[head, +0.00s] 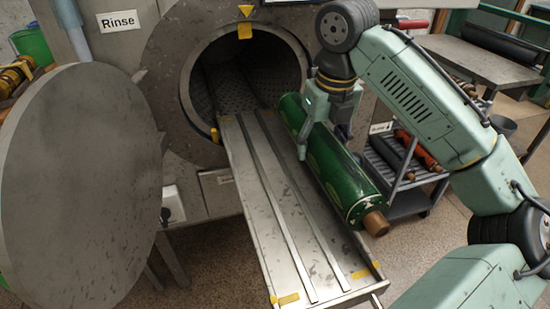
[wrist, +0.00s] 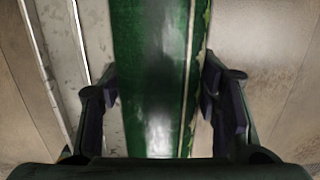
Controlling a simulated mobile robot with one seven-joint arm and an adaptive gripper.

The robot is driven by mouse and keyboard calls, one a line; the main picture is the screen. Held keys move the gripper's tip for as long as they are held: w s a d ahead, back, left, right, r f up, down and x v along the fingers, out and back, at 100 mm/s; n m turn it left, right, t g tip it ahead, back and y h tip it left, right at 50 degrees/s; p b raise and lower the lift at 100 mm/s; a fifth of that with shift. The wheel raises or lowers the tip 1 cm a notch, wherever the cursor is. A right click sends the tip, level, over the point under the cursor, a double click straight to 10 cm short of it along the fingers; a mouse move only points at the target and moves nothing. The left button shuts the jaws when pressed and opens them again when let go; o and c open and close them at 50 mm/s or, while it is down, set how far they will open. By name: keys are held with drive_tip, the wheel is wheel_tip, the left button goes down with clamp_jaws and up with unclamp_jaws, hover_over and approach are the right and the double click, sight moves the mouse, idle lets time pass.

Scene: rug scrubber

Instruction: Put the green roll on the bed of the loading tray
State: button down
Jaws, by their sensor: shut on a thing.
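The green roll (head: 340,170) is a long cylinder with a brown core end toward the front. My gripper (head: 325,122) is shut on its upper part, with one finger on each side in the wrist view (wrist: 168,105). The roll lies over the right edge of the loading tray, nearly parallel to it; I cannot tell whether it touches. The loading tray (head: 262,200) is a metal bed with two raised rails, running out of the round drum opening. In the wrist view, the tray (wrist: 100,35) shows left of the green roll (wrist: 152,60).
A cart (head: 405,180) with orange and dark rolls stands at the right. The tray's left and front parts are bare.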

drive_tip(key=a, duration=0.6)
drive_tip(key=a+p, duration=0.1)
drive_tip(key=a, duration=0.1)
drive_tip(key=shift+w+a+f, duration=0.2)
drive_tip(key=shift+a+f, duration=0.1)
drive_tip(key=shift+a, duration=0.1)
drive_tip(key=shift+f, duration=1.8)
drive_tip(key=shift+a+f, duration=0.1)
drive_tip(key=shift+f, duration=0.1)
drive_tip(key=c, duration=0.6)
unclamp_jaws()
drive_tip(key=r, duration=0.4)
drive_tip(key=s+r, duration=0.1)
drive_tip(key=r, duration=0.7)
drive_tip(key=shift+s+d+r, duration=0.15)
drive_tip(key=shift+s+d, duration=0.05)
drive_tip(key=shift+d, duration=0.05)
